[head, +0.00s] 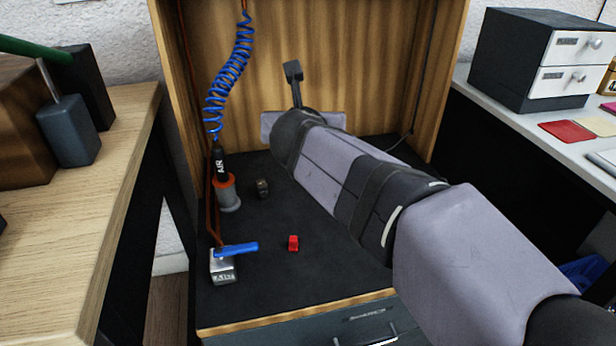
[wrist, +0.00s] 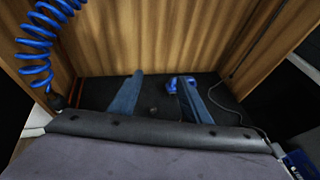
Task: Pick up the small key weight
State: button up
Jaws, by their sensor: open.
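Two small pieces lie on the black bench top in the head view: a dark grey-brown block (head: 262,187) and a red block (head: 293,243). The dark one looks most like the key weight, but I cannot tell for sure. In the wrist view, a small dark piece (wrist: 153,111) lies on the black surface between my fingers in the picture. My gripper (wrist: 160,77) is open, its two blue-looking fingers apart with nothing between the tips. In the head view my arm hides the fingers.
A blue coiled air hose (head: 230,75) hangs to an air nozzle (head: 221,163) in an orange-rimmed holder (head: 229,198). A metal block with a blue lever (head: 237,249) stands at the front left. Wooden panels close the back and sides. The front middle is mostly clear.

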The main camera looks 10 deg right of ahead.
notch_tip(320, 180, down, 17)
jog(key=shift+b+x, duration=1.45)
jog(key=shift+x, duration=2.2)
jog(key=shift+d, duration=0.2)
grip_shut()
